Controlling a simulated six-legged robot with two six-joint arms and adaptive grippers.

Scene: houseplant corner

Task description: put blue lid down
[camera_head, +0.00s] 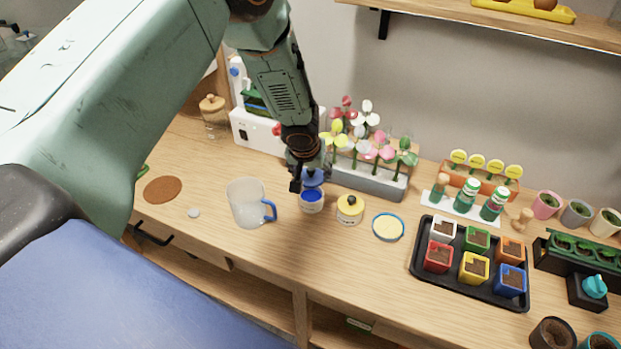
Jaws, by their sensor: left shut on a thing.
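My left gripper (301,180) comes down from the top and is shut on the blue lid (314,177). The fingers partly hide the lid. The lid is held over or just behind a small jar (312,206) with a blue inside, and I cannot tell whether the two touch. A yellow jar (350,210) with a dark knob on top stands just right of it. My right gripper is not in view.
A clear mug (247,203) with a blue handle stands close left of the jar. A blue-rimmed yellow disc (388,227) lies to the right, before a black tray (420,264) of coloured pots. A flower planter (368,180) stands behind. Front counter space is clear.

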